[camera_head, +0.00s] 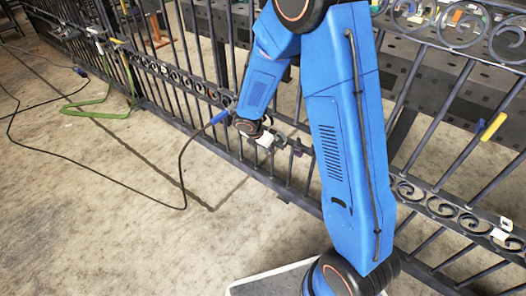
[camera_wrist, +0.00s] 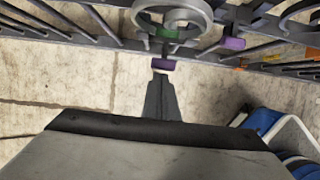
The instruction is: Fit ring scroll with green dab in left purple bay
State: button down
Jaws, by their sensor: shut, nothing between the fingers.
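My gripper (camera_wrist: 161,82) is shut and empty, its fingertips just below a purple mark (camera_wrist: 163,64) on the gate in the wrist view. A grey ring scroll (camera_wrist: 197,14) with a green dab (camera_wrist: 165,33) is directly above that mark, at the gate rail. From this angle I cannot tell whether it is fully seated. A second purple mark (camera_wrist: 233,43) is to the right. The fingertips look close to the first mark; contact is unclear. In the head view, my wrist is at the gate (camera_head: 217,118), and the ring scroll cannot be made out there.
The iron gate's bars and rows of scrolls run across the head view. A yellow-handled item (camera_head: 493,127) is on the gate at right. Concrete floor (camera_head: 120,225) in front is mostly open.

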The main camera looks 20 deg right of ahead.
jog(key=shift+w+d, duration=0.95)
jog(key=shift+d, duration=0.3)
jog(key=shift+a, duration=0.1)
